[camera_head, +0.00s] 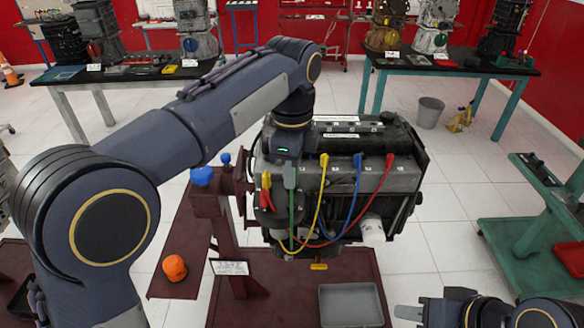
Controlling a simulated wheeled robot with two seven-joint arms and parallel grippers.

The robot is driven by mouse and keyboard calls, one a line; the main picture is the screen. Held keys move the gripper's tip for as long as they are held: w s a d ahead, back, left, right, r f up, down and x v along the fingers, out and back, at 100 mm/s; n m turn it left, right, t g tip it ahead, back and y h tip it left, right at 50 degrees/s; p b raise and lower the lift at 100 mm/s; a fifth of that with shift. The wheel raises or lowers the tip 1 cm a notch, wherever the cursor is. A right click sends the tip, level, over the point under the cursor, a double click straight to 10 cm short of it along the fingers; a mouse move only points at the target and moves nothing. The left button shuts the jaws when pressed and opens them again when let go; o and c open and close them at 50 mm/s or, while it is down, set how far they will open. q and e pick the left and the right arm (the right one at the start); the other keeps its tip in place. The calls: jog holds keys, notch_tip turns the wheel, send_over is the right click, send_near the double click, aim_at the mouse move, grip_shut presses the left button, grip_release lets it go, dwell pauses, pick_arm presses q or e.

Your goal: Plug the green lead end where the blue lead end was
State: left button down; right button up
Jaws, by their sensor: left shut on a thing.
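The engine (400,190) hangs on a dark red stand, with several coloured leads along its top edge. My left gripper (289,172) is at the engine's upper left, shut on the end of the green lead (291,222), which hangs down below it; the end itself is mostly hidden by the fingers. The blue lead end (357,160) is upright at the engine's top edge, between the yellow lead end (324,160) and the red lead end (390,160). My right gripper (406,312) is low at the bottom right, away from the engine; its finger gap is unclear.
Red and yellow ends (266,184) sit at the engine's left side, close to my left gripper. A grey tray (350,318) lies on the stand's base. A teal cart (510,230) stands at right.

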pick_arm(q)
jog(key=shift+w+r+p, duration=0.25)
jog(key=shift+w+p, duration=0.1)
jog(key=shift+w, duration=0.2)
jog(key=w, duration=1.1)
jog(key=shift+w+f+p, duration=0.25)
jog(key=shift+w+p, duration=0.1)
jog(key=shift+w, duration=0.05)
pick_arm(e)
jog(key=shift+r, duration=1.1)
